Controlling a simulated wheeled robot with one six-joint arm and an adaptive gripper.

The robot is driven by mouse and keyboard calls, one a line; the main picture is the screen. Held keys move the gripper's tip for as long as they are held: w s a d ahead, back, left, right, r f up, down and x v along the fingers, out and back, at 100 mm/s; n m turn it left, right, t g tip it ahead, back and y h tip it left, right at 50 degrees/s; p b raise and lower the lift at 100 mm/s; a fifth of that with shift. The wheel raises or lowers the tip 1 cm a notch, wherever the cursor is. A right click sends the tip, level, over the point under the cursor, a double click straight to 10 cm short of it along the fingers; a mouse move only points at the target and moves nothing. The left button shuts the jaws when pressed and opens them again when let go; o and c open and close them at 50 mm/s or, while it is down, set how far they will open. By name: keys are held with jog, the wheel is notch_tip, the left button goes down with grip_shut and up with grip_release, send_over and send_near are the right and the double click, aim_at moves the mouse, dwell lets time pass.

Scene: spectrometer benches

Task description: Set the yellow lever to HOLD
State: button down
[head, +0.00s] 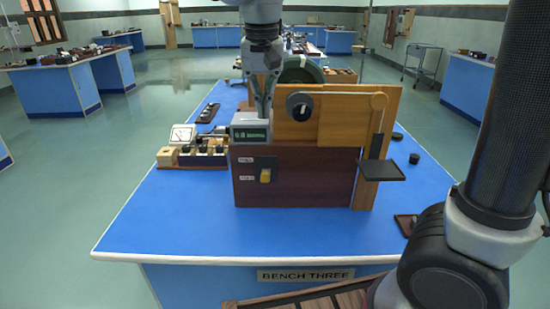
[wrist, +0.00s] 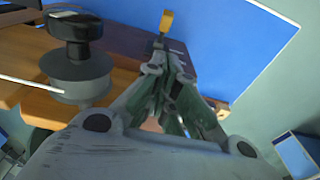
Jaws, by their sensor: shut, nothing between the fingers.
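The yellow lever (head: 265,176) sits on a dark plate on the front of a reddish-brown wooden cabinet (head: 310,180). Its knob is level with the lower of two small white labels (head: 246,178), whose text is too small to read. My gripper (head: 264,114) is shut and empty, pointing down behind or beside the top of the grey display box, above the lever and apart from it. In the wrist view the yellow lever (wrist: 166,21) shows beyond the tips of my gripper (wrist: 160,48). Its lower part is hidden there.
A grey box with a green display (head: 250,132) is above the lever. A black-knobbed dial (head: 300,106) is to its right, also close in the wrist view (wrist: 76,50). A block tray with a meter (head: 183,134) stands left. The blue bench top (head: 190,220) in front is clear.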

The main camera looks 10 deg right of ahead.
send_near(266, 175)
jog(key=w+f, duration=0.1)
jog(key=f, duration=0.1)
jog(key=w+f, duration=0.1)
jog(key=w, duration=0.1)
jog(key=w+f, duration=0.1)
jog(key=f, duration=0.1)
jog(key=shift+w+d+f, duration=0.35)
jog(key=shift+s+a+f, duration=0.1)
jog(key=shift+s+f, duration=0.15)
jog(key=shift+f, duration=0.45)
